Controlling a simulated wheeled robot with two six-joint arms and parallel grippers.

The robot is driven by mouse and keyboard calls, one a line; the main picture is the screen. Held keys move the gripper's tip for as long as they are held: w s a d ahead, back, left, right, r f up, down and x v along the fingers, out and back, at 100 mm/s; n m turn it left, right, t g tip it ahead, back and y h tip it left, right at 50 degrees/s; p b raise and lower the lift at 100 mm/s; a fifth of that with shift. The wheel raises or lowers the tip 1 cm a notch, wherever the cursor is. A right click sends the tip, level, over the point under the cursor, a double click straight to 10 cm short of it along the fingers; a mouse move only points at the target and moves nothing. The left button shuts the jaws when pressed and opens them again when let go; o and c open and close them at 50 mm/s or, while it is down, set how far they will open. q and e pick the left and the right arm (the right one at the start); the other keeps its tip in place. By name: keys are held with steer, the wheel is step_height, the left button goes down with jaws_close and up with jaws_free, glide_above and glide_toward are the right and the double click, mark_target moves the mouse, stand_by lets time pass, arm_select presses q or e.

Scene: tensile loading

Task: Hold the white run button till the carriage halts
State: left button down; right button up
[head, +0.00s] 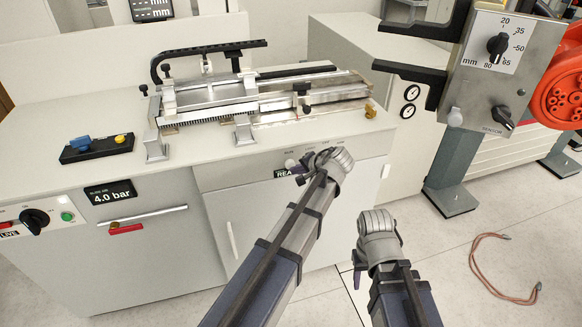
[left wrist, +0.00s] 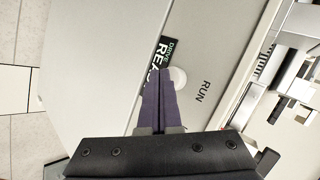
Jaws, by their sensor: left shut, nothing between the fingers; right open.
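The white run button (left wrist: 179,77) is a round knob on the cabinet front, between the word RUN and a dark display reading DRIVE and REA. In the head view it (head: 290,164) shows just left of my left gripper (head: 306,164). In the left wrist view the shut, empty fingers of my left gripper (left wrist: 161,73) end beside the button and overlap its edge. I cannot tell whether they touch it. My right gripper (head: 359,272) is low in front of the cabinet, apart from everything, and looks open. A metal rail rig (head: 215,100) lies on the bench; which part is the carriage is unclear.
A black box (head: 97,149) with blue and yellow knobs sits on the bench (head: 205,158). A 4.0 bar display (head: 112,192) is on the left cabinet. A grey panel with dials (head: 492,70) stands at right. A cable (head: 487,282) lies on the floor.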

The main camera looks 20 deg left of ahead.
arm_select(q)
steer(key=shift+w+a, duration=0.25)
steer(key=shift+w, duration=0.15)
stand_by(5.0)
steer(key=shift+s, duration=0.1)
stand_by(1.7)
steer(key=shift+s+d, duration=0.5)
steer(key=shift+s, duration=0.2)
steer(key=shift+s, duration=0.1)
